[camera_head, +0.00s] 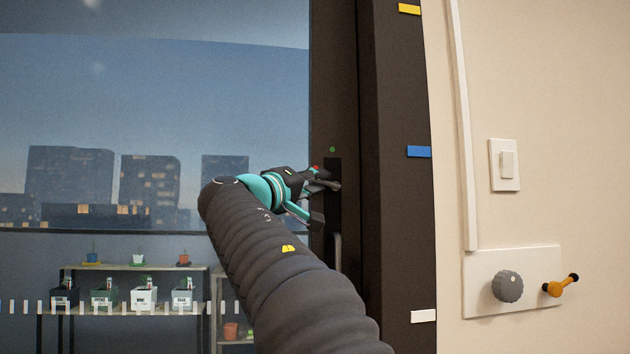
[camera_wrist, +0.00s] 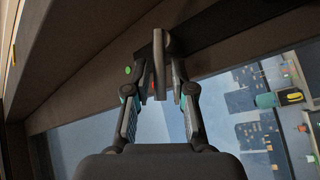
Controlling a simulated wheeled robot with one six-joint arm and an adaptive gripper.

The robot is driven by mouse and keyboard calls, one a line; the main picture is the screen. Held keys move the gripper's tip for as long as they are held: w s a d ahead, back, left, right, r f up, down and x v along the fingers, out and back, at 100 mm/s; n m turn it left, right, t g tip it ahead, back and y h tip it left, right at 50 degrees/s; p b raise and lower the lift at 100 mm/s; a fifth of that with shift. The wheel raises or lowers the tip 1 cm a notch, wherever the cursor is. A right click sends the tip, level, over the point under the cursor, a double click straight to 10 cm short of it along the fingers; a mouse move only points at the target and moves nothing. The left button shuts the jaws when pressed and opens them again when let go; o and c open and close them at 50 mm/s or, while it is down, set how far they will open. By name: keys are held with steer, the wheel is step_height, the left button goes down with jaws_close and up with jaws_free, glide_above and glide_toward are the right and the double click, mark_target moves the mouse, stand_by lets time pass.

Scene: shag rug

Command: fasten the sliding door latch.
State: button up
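The latch has a dark lever (camera_wrist: 159,62) standing out from a black plate (camera_head: 334,166) on the dark frame of the sliding glass door (camera_head: 150,80). A green dot (camera_head: 332,149) sits above the plate and also shows in the wrist view (camera_wrist: 127,70). A small red mark shows beside the lever in the wrist view (camera_wrist: 150,92). My gripper (camera_head: 320,199) is at the latch. In the wrist view its open fingers (camera_wrist: 160,78) stand on either side of the lever, with gaps visible; I cannot tell any contact. My gripper partly hides the latch in the head view.
A vertical grey handle bar (camera_head: 337,250) is below the latch. The dark jamb (camera_head: 398,220) bears yellow, blue and white tags. On the right wall are a switch (camera_head: 506,164), a grey knob (camera_head: 507,286) and an orange lever (camera_head: 561,286). Shelves with pots show behind the glass.

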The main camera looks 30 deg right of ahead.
jaws_close()
steer(key=n+t+b, duration=0.1)
steer(key=b, duration=0.2)
steer(key=f+n+t+h+b, duration=0.1)
steer(key=n+b, duration=0.1)
steer(key=b, duration=0.2)
steer(key=shift+f+h, duration=0.3)
steer(key=shift+r, duration=0.1)
jaws_free()
steer(key=shift+a, duration=0.1)
